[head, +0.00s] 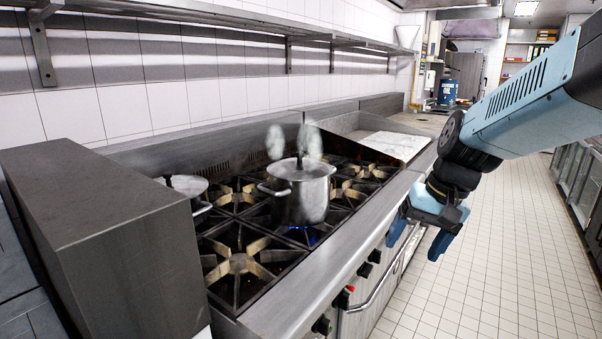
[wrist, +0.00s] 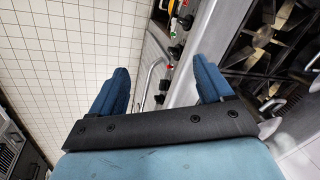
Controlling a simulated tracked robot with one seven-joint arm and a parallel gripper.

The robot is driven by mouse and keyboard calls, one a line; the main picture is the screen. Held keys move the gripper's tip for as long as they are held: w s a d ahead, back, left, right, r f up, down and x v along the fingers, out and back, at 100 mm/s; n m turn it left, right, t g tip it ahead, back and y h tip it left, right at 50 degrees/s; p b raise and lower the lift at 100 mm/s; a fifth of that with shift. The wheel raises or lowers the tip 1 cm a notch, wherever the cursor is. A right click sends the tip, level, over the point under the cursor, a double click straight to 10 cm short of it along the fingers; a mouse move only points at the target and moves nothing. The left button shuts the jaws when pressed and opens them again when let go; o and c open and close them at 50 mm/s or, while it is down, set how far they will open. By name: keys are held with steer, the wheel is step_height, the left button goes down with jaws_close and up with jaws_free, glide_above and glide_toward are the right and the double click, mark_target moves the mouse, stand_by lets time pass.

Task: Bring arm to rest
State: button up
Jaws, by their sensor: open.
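My gripper (head: 421,236) hangs from the blue arm at the right in the head view, beside the front edge of the stove and above the tiled floor. Its two blue fingers stand apart with nothing between them, and they also show in the wrist view (wrist: 160,88). The arm (head: 530,95) reaches in from the right edge. A steel pot (head: 302,195) with a lid stands on a burner of the stove (head: 300,290), with a blue flame under it and steam above. My gripper is apart from the pot.
A second lidded pot (head: 186,187) stands at the back left, partly hidden by a grey box-shaped unit (head: 110,230). The tiled floor (head: 490,240) is free. Cabinets (head: 580,190) stand at the right.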

steer(key=s+d+r+n+t+h, duration=0.2)
steer(key=s+r+t, duration=0.2)
steer(key=s+r, duration=0.2)
steer(key=shift+s+h, duration=0.4)
stand_by(0.7)
